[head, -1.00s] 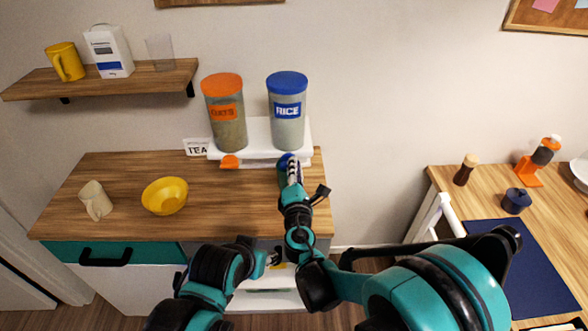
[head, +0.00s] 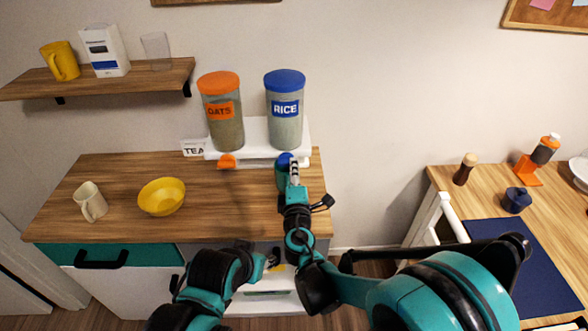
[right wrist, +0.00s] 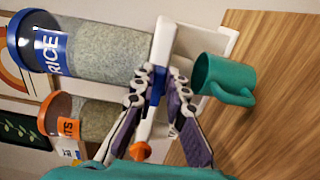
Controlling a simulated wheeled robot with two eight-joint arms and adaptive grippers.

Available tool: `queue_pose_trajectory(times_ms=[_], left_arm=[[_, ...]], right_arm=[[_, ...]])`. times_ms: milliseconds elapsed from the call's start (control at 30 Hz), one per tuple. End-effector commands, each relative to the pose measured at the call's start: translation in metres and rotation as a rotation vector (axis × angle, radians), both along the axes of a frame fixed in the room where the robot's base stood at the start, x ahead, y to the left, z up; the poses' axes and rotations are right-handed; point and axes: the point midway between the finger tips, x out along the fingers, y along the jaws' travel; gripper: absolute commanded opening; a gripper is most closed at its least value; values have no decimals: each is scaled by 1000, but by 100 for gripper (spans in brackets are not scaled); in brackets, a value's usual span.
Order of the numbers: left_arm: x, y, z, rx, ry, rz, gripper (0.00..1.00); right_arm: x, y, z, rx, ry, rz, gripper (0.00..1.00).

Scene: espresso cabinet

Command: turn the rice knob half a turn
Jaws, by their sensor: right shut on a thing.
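The rice dispenser (head: 286,125) is a clear grain-filled canister with a blue lid and a RICE label. Its blue knob (head: 284,158) sits low on the white stand, partly hidden by my right gripper (head: 294,172). In the right wrist view the fingers of my right gripper (right wrist: 158,82) are closed on the blue knob (right wrist: 156,90), one finger on each side. A teal mug (right wrist: 231,78) stands under the rice side, close beside the fingers. My left gripper (head: 272,261) is low in front of the cabinet, small and partly hidden; its jaws are unclear.
The oats dispenser (head: 222,125) with its orange knob (head: 226,161) stands left of the rice one on the same white stand (head: 253,128). A yellow bowl (head: 161,197) and a cream mug (head: 90,202) are on the counter at left. The counter between bowl and stand is clear.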

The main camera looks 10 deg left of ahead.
Motion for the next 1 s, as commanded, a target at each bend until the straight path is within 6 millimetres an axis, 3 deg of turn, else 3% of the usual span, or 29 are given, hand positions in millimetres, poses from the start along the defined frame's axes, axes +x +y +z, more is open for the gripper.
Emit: queue_pose_trajectory(times_ms=[267, 300, 367, 733, 1000], left_arm=[[0, 0, 0, 0, 0, 0, 40], [0, 0, 0, 0, 0, 0, 40], [0, 0, 0, 0, 0, 0, 40], [0, 0, 0, 0, 0, 0, 40], [0, 0, 0, 0, 0, 0, 40]], right_arm=[[0, -1, 0, 0, 0, -1, 0], [0, -1, 0, -1, 0, -1, 23], [0, 0, 0, -1, 0, -1, 34], [-6, -1, 0, -1, 0, 0, 34], [-55, -15, 0, -1, 0, 2, 34]])
